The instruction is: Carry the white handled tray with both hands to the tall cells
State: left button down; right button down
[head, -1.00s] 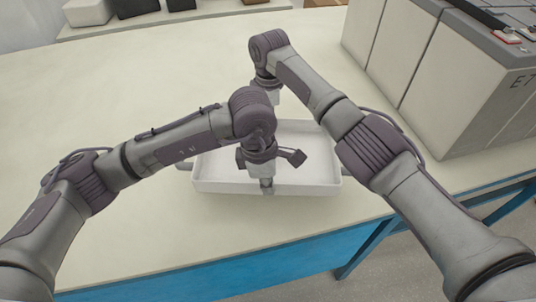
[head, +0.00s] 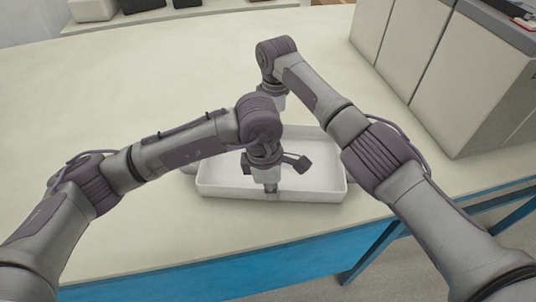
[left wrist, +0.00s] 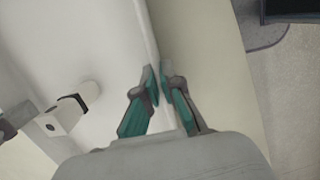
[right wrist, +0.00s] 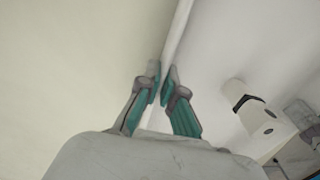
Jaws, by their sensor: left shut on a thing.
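The white tray (head: 318,195) lies in the head view in front of me, at the near part of the pale table. A grey handle shows at its left end. My left gripper (head: 271,188) is shut on the tray's near wall; in the left wrist view its fingers (left wrist: 157,85) are on either side of that wall. The tall cells (head: 440,75) are grey-white blocks at the right.
The pale table top (head: 150,90) is clear on the left and behind the tray. A ledge with dark boxes (head: 140,5) stands at the back left. The blue table front (head: 220,275) runs along the near edge, with grey floor at the lower right.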

pick_arm(q)
jog(key=c, duration=1.6)
grip_release()
pick_arm(e)
jog(key=c, duration=1.6)
grip_release()
pick_arm(q)
jog(key=shift+o, duration=1.4)
pick_arm(e)
jog(key=shift+o, duration=1.4)
jog(key=shift+r, duration=0.35)
pick_arm(q)
notch_tip(320, 180, up, 12)
jog(key=a, duration=0.1)
jog(key=shift+a, duration=0.25)
pick_arm(e)
notch_tip(320, 180, up, 11)
jog(key=shift+r, duration=0.2)
pick_arm(q)
jog(key=shift+f, duration=0.1)
